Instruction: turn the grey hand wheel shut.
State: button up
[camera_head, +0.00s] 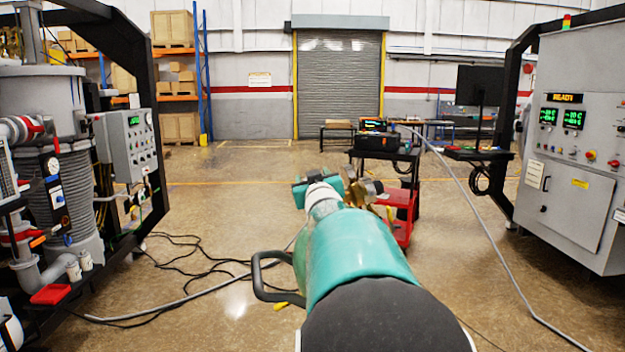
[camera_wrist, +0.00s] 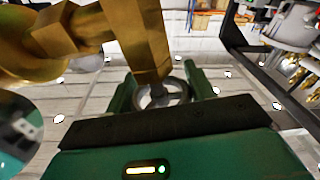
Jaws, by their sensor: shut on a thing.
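The grey hand wheel (camera_wrist: 180,93) is a small round wheel with spokes, seen in the wrist view between the two green fingers of my gripper (camera_wrist: 162,84). My gripper is shut on it. A brass-coloured part (camera_wrist: 140,35) crosses in front of the wheel and hides its upper left. In the head view my gripper (camera_head: 328,185) is at the far end of my teal arm. Brass-coloured pieces (camera_head: 366,190) show just right of it. I cannot make out the wheel in the head view.
A furnace vessel (camera_head: 45,110) in a black frame stands left. A grey control cabinet (camera_head: 575,150) stands right. A red and black cart (camera_head: 405,205) is beyond my gripper. Dark cables (camera_head: 190,260) and a grey hose (camera_head: 480,225) lie across the floor. The far floor is open.

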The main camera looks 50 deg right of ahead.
jog(key=shift+r+m+g+h, duration=0.1)
jog(key=shift+m+g+h, duration=0.2)
jog(key=shift+h, duration=0.1)
jog(key=o, duration=1)
jog(key=shift+s+a, duration=0.1)
jog(key=shift+s, duration=0.05)
jog(key=v, duration=1.3)
jog(key=shift+a, duration=0.2)
jog(key=shift+s, duration=0.1)
